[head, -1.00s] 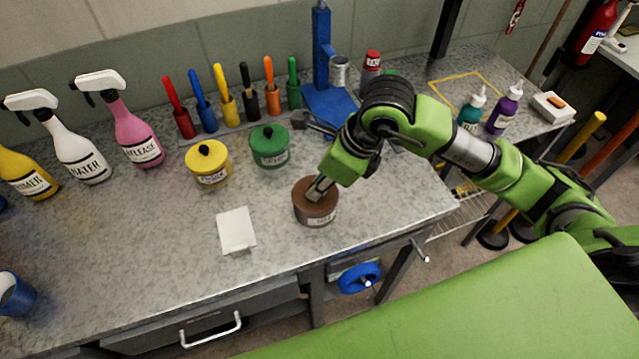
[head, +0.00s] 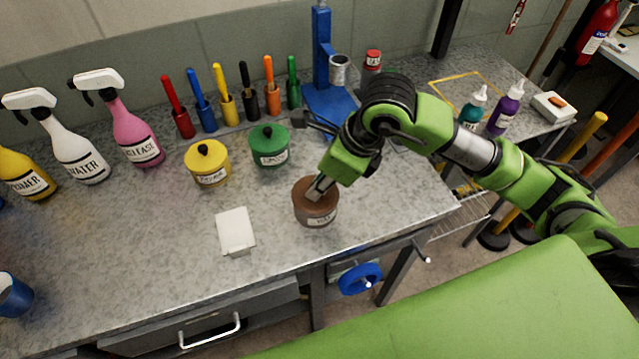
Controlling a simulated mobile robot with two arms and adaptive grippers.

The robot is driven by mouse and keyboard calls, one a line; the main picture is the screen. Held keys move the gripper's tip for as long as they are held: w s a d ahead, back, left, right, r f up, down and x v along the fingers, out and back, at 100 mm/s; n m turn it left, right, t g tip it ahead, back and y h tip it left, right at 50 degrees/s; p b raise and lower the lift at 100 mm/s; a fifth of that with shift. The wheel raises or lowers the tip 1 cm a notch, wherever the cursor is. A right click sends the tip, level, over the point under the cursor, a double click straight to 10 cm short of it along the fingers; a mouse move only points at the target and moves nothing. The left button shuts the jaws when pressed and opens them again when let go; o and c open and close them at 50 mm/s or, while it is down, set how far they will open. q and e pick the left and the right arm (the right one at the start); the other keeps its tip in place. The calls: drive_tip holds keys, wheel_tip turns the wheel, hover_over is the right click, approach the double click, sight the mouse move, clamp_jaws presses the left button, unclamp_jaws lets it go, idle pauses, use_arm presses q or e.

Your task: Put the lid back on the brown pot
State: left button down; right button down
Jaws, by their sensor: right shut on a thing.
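The brown pot (head: 316,214) stands upright near the front edge of the grey bench, with a pale label on its front. Its brown lid (head: 304,187) shows at the pot's top and looks level. My right gripper (head: 318,190) points down at the lid's middle and is shut, apparently on the lid's knob, which the fingers hide. I cannot tell whether the lid is fully seated on the rim. My left gripper is out of view.
A yellow pot (head: 208,167) and a green pot (head: 270,148) with lids stand behind to the left. A white block (head: 235,230) lies left of the brown pot. Spray bottles (head: 130,130) stand at the left, brushes (head: 228,100) and a blue stand (head: 322,60) behind.

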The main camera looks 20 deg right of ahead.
idle(0.3)
drive_tip(key=c, duration=1.9)
unclamp_jaws()
drive_tip(key=o, duration=0.5)
drive_tip(key=shift+r, duration=0.15)
drive_tip(key=shift+r+p, duration=1.95)
drive_tip(key=shift+r, duration=1.4)
